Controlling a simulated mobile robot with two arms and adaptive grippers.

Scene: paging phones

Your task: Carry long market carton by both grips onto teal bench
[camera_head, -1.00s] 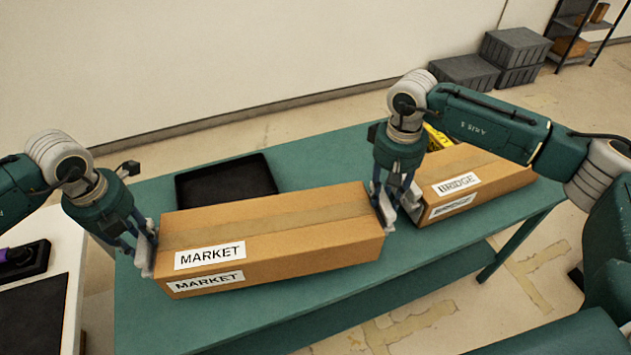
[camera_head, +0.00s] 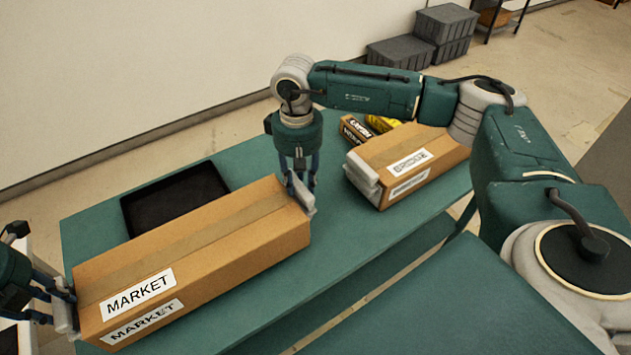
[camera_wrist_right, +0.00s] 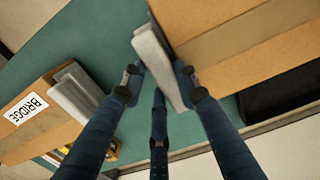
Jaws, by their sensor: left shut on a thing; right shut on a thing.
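The long brown market carton (camera_head: 215,262), with two MARKET labels, spans the left half of the head view over the teal bench (camera_head: 385,228). I cannot tell whether it touches the bench top. My left gripper (camera_head: 62,302) is shut on the pale grip at the carton's left end, partly cut off by the frame edge. My right gripper (camera_head: 302,188) is shut on the pale grip at the right end. The right wrist view shows that grip (camera_wrist_right: 162,62) between the fingers, beside the carton (camera_wrist_right: 245,50).
A shorter BRIDGE carton (camera_head: 425,150) with a pale end grip stands on the bench to the right. Small yellow-and-black boxes (camera_head: 366,128) lie behind it. A black tray (camera_head: 175,198) lies behind the market carton. Grey crates (camera_head: 400,54) stand on the floor by the wall.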

